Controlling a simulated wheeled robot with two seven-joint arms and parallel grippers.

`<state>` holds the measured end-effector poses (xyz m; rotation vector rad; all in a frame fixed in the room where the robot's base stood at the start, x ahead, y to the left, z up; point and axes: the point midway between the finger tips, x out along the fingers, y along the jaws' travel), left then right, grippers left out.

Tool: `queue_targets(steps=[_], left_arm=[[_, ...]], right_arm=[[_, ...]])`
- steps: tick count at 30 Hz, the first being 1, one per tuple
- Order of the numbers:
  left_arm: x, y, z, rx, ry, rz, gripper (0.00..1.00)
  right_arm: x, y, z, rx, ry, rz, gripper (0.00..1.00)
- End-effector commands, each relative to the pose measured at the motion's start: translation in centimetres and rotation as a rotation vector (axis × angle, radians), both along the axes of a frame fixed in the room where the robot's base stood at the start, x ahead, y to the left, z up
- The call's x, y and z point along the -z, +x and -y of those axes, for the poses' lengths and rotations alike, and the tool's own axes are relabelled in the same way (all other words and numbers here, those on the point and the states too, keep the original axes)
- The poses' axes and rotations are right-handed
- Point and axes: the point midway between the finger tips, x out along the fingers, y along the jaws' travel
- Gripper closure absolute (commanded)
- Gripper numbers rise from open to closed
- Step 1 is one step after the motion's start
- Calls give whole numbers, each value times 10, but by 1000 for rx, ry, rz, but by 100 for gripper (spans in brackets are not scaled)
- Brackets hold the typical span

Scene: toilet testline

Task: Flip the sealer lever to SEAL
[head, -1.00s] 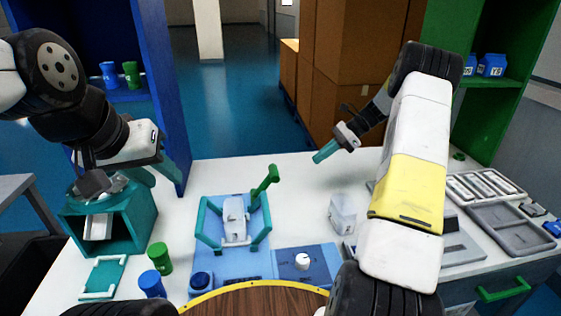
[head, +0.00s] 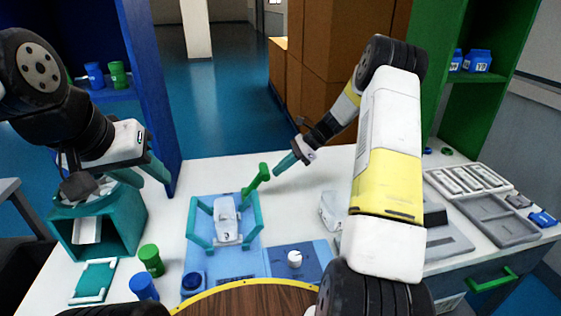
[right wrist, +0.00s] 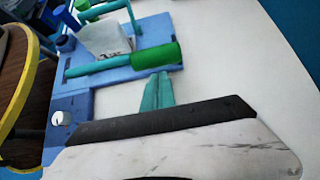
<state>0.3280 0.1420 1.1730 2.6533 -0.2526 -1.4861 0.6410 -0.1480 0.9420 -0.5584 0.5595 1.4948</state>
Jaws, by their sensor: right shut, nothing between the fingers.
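The sealer (head: 250,262) is a blue base with a teal frame, and a pale bag-like item (head: 227,222) sits on it. Its green lever (head: 256,179) leans up and to the right at the back right corner. The lever's thick green grip (right wrist: 156,55) also shows in the right wrist view. My right gripper (head: 278,172) is shut and empty, just right of the lever's upper end. In the right wrist view its teal fingertips (right wrist: 158,80) are close to the grip; I cannot tell whether they touch. My left gripper (head: 150,172) is open above the teal box at left.
The teal box (head: 133,222) holds a pale sheet. Green (head: 150,261) and blue (head: 143,287) cylinders stand left of the sealer. A white knob (head: 294,258) is on the blue panel beside it. Grey trays (head: 497,220) lie at right. The table behind the sealer is clear.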

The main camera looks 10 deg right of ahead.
Motion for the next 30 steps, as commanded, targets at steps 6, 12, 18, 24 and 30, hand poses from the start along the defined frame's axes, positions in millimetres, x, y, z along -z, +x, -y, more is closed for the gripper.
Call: queue_targets(steps=[6,12,18,24,30], left_arm=[[0,0,0,0,0,0,64],[0,0,0,0,0,0,64],[0,0,0,0,0,0,64],[0,0,0,0,0,0,64],[0,0,0,0,0,0,64]], right_arm=[[-4,0,-6,1,0,0,100],[-5,0,-6,1,0,0,100],[-6,0,-8,0,-14,0,100],[-16,0,-18,-4,-85,3,100],[-31,0,-38,-7,-228,6,100]])
